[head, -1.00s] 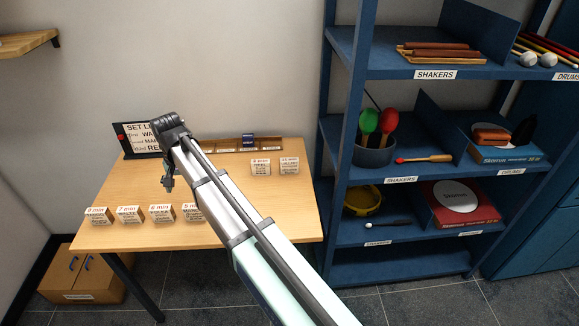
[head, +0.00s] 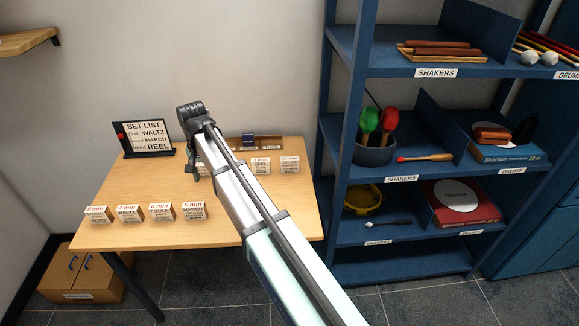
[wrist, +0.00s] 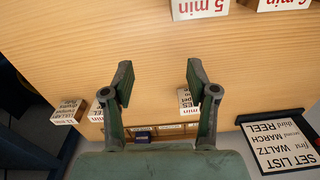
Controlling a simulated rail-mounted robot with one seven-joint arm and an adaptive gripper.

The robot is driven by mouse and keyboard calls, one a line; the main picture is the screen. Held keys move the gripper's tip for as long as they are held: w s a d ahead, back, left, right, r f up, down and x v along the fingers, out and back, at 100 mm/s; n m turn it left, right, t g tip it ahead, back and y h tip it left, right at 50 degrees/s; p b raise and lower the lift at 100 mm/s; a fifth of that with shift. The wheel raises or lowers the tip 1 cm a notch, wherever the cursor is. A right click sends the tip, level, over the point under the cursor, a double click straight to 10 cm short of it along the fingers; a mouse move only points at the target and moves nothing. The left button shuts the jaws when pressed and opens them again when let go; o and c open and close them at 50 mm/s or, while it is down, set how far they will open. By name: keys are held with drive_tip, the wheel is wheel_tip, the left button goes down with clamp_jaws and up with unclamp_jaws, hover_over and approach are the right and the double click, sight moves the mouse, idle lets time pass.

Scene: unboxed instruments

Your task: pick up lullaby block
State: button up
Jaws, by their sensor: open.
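Several white-faced wooden blocks with minute labels stand on the table. The block at the back right (head: 290,165) appears to read "11 min" with a name like lullaby, too small to be sure; it also shows at the left of the wrist view (wrist: 68,112). My gripper (head: 194,172) is above the back middle of the table, left of that block. In the wrist view my gripper (wrist: 158,85) is open with nothing held. Its left finger partly covers a neighbouring block (wrist: 97,112); another block (wrist: 186,99) shows beside the right finger.
A front row includes the 5 min block (head: 194,211). The set list stand (head: 150,139) is at the back left. A slotted wooden tray (head: 270,143) with a dark blue item lies along the back, partly hidden by my arm. Blue shelves (head: 345,215) stand right of the table.

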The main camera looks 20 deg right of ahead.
drive_tip(key=w+d+r+m+b, duration=0.1)
drive_tip(key=w+d+m, duration=0.15)
drive_tip(key=d, duration=0.55)
drive_tip(key=w+d+r+m, duration=0.1)
drive_tip(key=w+d+m, duration=0.15)
drive_tip(key=d, duration=0.55)
wheel_tip(320, 180, up, 2)
drive_tip(key=m, duration=1.2)
hover_over(289, 158)
drive_tip(key=f, duration=0.3)
drive_tip(key=f+p, duration=0.1)
drive_tip(key=f, duration=0.6)
drive_tip(key=shift+s+d+f, duration=0.1)
drive_tip(key=shift+s+f, duration=0.1)
drive_tip(key=shift+s, duration=0.2)
drive_tip(key=shift+w+f+p, duration=0.15)
drive_tip(key=shift+f+p, duration=0.35)
drive_tip(key=shift+f, duration=0.9)
drive_tip(key=shift+w+f+p, duration=0.15)
drive_tip(key=shift+f+p, duration=0.35)
drive_tip(key=shift+f, duration=0.9)
clamp_jaws()
